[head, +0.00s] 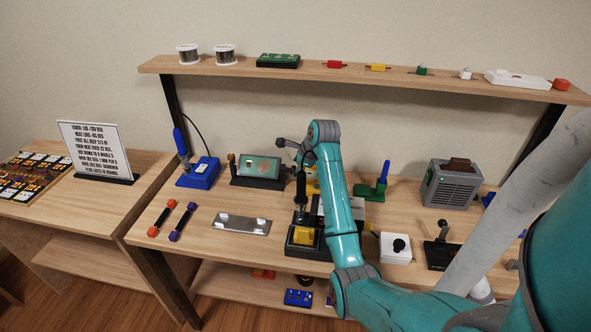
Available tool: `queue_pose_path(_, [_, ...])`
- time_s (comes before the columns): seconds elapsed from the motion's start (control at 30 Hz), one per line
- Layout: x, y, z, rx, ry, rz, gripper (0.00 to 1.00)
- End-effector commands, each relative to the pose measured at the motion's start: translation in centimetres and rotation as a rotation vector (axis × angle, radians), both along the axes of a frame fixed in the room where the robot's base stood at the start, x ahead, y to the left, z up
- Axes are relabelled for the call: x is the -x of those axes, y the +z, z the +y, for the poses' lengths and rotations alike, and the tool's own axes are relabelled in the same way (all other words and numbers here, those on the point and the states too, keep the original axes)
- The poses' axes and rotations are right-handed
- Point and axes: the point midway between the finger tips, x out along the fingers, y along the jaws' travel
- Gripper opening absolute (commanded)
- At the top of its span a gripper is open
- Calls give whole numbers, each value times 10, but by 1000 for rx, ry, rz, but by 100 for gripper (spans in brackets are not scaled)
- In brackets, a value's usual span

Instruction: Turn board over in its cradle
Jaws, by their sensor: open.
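The board (264,167) is a green circuit board with a light round patch. It sits tilted in a dark cradle (258,183) at the back left of the bench, with a knob at the cradle's left end. My gripper (281,142) is open and small in the head view, at the far end of my teal arm. It appears above and to the right of the board, apart from it. The fingers are too small to see clearly. My wrist and arm hide what stands behind them, right of the cradle.
A blue soldering station (199,172) stands left of the cradle. A metal tray (242,223) and two coloured-end rods (183,222) lie in front. A black stand with a yellow block (303,237) is close to my arm. A shelf (350,77) runs above.

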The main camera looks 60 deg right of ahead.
Motion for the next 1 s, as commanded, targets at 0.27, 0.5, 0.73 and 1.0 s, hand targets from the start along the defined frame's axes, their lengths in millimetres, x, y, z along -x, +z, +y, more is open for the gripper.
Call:
queue_pose_path(0.27, [-8, -14, -3, -1, 0, 0, 61])
queue_pose_path(0.5, [-9, -15, -3, 0, 0, 0, 61])
queue_pose_path(0.73, [-9, -14, -3, 0, 0, 0, 4])
queue_pose_path(1.0, [-8, -16, -1, 57, 1, -26, 1])
